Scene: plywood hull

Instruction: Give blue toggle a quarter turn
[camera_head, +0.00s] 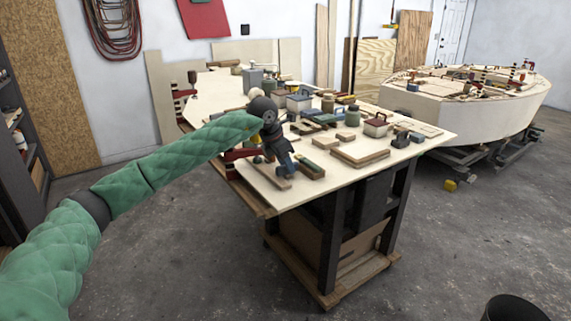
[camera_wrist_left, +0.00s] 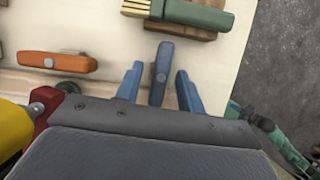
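The blue toggle (camera_wrist_left: 162,60) is a slim blue-grey bar with a round button in its middle. In the left wrist view it points away from the gripper, on the pale plywood. My left gripper (camera_wrist_left: 159,70) has its two blue fingers apart, one on each side of the toggle, with visible gaps. In the head view the left gripper (camera_head: 284,162) is low over the near left part of the bench, and I cannot make out the toggle there. My right gripper is not in view.
An orange bar (camera_wrist_left: 57,62) lies left of the toggle in the left wrist view. A dark green block (camera_wrist_left: 192,14) on wood lies beyond it. The plywood bench top (camera_head: 425,137) carries many blocks and boxes. A boat hull (camera_head: 470,118) stands at right.

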